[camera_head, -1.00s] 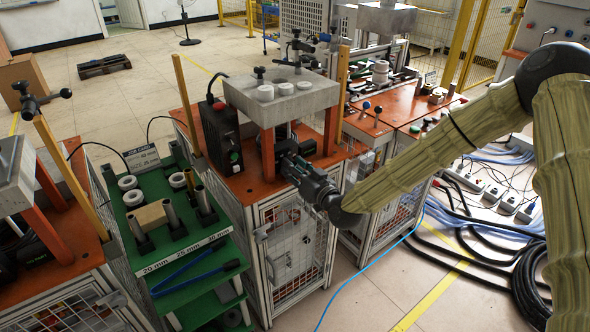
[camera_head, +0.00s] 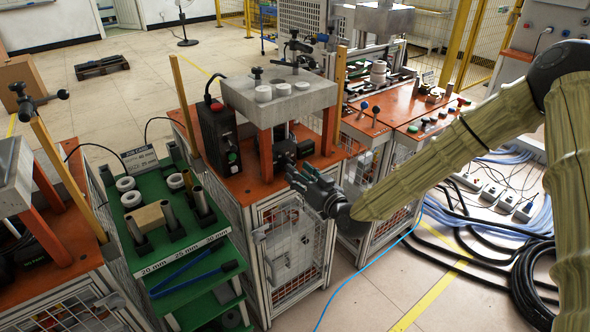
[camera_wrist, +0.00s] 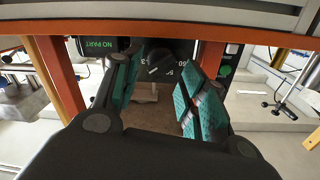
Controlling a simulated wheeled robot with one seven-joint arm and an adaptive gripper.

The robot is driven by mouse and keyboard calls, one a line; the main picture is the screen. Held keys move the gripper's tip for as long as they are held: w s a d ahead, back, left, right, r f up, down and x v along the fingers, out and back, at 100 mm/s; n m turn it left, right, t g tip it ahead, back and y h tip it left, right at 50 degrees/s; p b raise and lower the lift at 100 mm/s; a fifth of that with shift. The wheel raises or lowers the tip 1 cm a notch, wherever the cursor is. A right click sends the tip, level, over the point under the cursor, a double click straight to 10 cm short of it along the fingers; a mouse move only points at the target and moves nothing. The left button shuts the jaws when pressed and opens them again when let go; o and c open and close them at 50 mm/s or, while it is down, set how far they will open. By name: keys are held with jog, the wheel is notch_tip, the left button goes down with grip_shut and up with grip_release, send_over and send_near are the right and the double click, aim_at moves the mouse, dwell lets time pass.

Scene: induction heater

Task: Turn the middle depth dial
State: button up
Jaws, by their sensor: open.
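The depth dial (camera_wrist: 160,66) is a dark round knob with a light pointer mark and white numbers beside it, in the upper middle of the wrist view. It sits on a dark unit under the middle station's steel block (camera_head: 281,92). My gripper (camera_wrist: 158,88) is open, its teal-padded fingers standing left and right of the dial in the picture, with nothing between them. I cannot tell whether the fingertips reach the dial. In the head view my gripper (camera_head: 296,174) is at the front edge of the orange table (camera_head: 240,187). The dial's face is not clear there.
Orange legs (camera_wrist: 64,75) flank the space under the block. A "NO PART" display (camera_wrist: 92,66) is left of the dial. A black control box (camera_head: 218,138) stands left of the block. A green rack (camera_head: 190,250) with rings and posts is further left.

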jog(key=v, duration=0.8)
jog(key=shift+s+d, duration=0.15)
jog(key=shift+s, duration=0.05)
jog(key=shift+w+a+f+n+g+y+p, duration=0.15)
jog(key=shift+w+n+p, duration=0.25)
jog(key=shift+n, duration=0.6)
jog(key=shift+w+a+n+g+y+p, duration=0.15)
jog(key=shift+w+n+p, duration=0.3)
jog(key=shift+n, duration=0.55)
jog(key=shift+w+a+f+n+y+p, duration=0.2)
jog(key=shift+w+n, duration=0.25)
jog(key=shift+n, duration=0.55)
jog(key=p+x, duration=0.2)
jog(key=x, duration=0.8)
jog(key=shift+w+a+r, duration=0.15)
jog(key=shift+w+a, duration=0.1)
jog(key=shift+c, duration=0.2)
jog(key=c, duration=0.7)
jog(key=shift+o, duration=0.2)
